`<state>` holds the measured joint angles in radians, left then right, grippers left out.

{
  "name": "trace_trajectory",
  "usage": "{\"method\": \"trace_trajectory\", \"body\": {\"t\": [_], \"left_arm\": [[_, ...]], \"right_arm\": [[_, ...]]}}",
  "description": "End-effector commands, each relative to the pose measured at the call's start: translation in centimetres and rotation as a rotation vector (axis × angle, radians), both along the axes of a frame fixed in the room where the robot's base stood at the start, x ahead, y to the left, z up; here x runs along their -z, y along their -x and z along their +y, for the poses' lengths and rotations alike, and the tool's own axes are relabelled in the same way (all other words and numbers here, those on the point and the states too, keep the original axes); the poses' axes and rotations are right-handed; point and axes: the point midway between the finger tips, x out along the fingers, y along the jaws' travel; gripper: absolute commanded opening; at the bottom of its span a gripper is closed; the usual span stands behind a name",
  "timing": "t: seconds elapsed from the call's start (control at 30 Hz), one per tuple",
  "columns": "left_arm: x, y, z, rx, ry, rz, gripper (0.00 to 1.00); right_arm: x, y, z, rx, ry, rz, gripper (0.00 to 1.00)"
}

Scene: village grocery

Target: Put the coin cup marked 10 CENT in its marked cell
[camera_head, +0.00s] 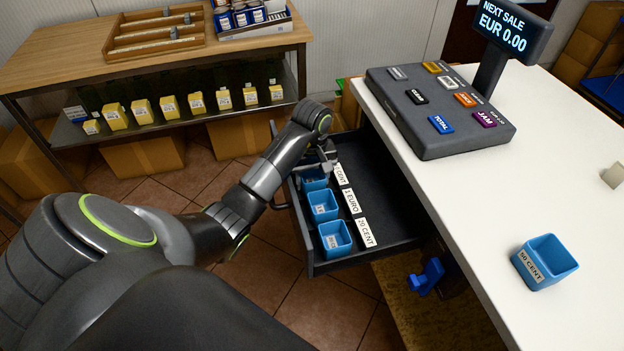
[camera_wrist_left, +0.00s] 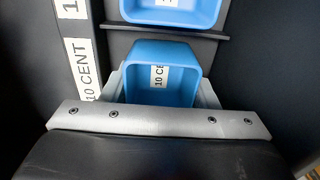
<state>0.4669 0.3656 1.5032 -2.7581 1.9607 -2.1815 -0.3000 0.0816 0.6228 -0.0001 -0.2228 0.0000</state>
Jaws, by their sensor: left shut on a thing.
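My left gripper (camera_head: 318,165) is at the far end of the open drawer (camera_head: 385,190), shut on a blue coin cup (camera_head: 314,182). In the left wrist view this cup (camera_wrist_left: 160,52) shows a partly cut-off 10 CENT label and sits between the two fingers of the gripper (camera_wrist_left: 160,92). The 10 CENT cell label (camera_wrist_left: 85,72) lies on the drawer floor just left of it, so the cup is in or right over that cell. I cannot tell if its base touches the floor. My right gripper is not in view.
Two blue cups (camera_head: 322,205) (camera_head: 335,238) stand in nearer cells by the 1 EURO and 20 CENT labels. Another blue cup (camera_head: 545,262), seemingly marked 50 CENT, stands on the white counter (camera_head: 480,210). The till keypad (camera_head: 440,108) is behind. The drawer's right part is empty.

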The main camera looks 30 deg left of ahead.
Motion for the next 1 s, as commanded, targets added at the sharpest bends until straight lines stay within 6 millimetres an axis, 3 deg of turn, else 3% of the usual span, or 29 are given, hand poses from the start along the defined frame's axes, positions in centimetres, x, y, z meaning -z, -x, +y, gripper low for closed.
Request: {"method": "trace_trajectory", "body": {"t": [0.27,0.3,0.43,0.87,1.0], "left_arm": [[0.5,0.0,0.0,0.000,0.000,-0.001,0.32],[0.3,0.0,0.0,0.000,0.000,-0.001,0.58],[0.3,0.0,0.0,0.000,0.000,0.000,0.75],[-0.3,0.0,0.0,0.000,0.000,0.000,0.76],[-2.3,-0.1,0.0,0.001,0.000,-0.004,0.76]], "right_arm": [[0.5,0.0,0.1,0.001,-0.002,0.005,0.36],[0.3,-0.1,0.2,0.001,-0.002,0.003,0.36],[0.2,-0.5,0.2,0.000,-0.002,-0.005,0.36],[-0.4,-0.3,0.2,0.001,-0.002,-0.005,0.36],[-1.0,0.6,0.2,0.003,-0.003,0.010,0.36]]}}
